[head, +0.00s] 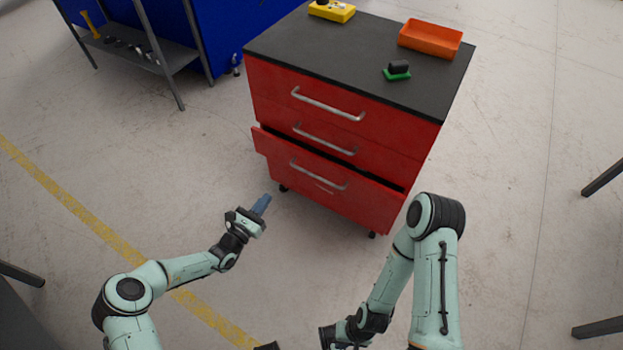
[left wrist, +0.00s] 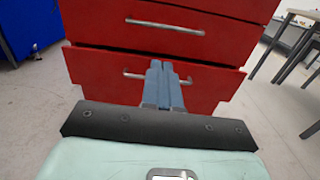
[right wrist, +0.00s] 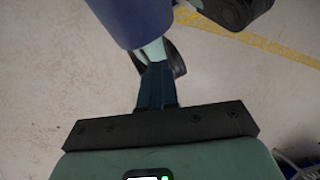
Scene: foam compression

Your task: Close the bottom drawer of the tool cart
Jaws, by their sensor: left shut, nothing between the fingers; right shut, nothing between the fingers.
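The red tool cart (head: 345,120) stands ahead of me with a dark top. Its bottom drawer (head: 330,185) is pulled out somewhat, with a dark gap above its front; the upper two drawers look closed. The bottom drawer's front and handle also show in the left wrist view (left wrist: 100,72). My left gripper (head: 263,203) is shut and empty, in front of the cart and left of the bottom drawer, apart from it. In the left wrist view its fingers (left wrist: 162,85) overlap the drawer handle. My right gripper (right wrist: 157,85) is shut and empty, over bare floor.
On the cart top are an orange tray (head: 430,38), a yellow item (head: 332,11) and a green block with a dark top (head: 397,72). A grey shelf (head: 150,50) stands at the back left. The floor before the cart is clear, with a yellow line (head: 60,195).

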